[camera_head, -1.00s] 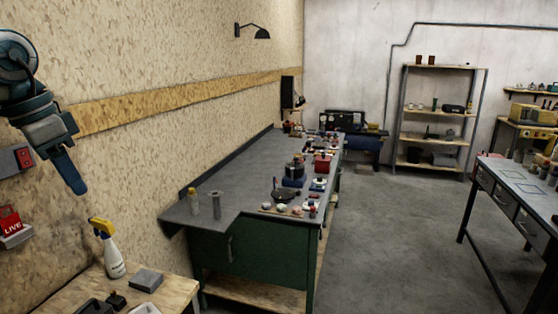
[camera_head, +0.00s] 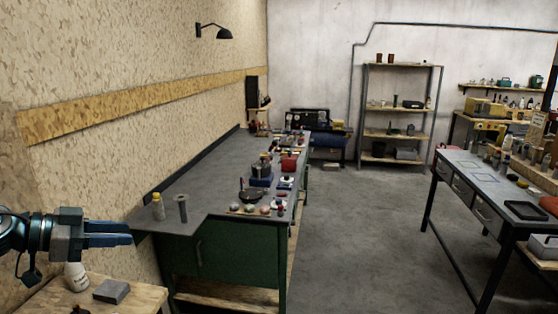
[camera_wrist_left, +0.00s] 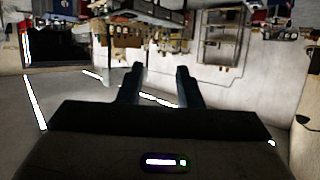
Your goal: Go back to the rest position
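My left gripper (camera_head: 130,234) comes in from the left edge of the head view. It lies level, pointing right, in front of the near end of the green workbench. In the left wrist view its two fingers (camera_wrist_left: 159,72) stand apart with nothing between them, so it is open and empty. That wrist view looks upside down. My right gripper is in neither view.
The green workbench (camera_head: 215,263) runs along the left wall with bottles, a pan and small things on top. A low wooden table (camera_head: 138,293) holds a grey block (camera_head: 111,291) and a partly hidden spray bottle (camera_head: 76,277). A black-framed table (camera_head: 465,210) stands right. Between them the floor (camera_head: 350,240) is clear.

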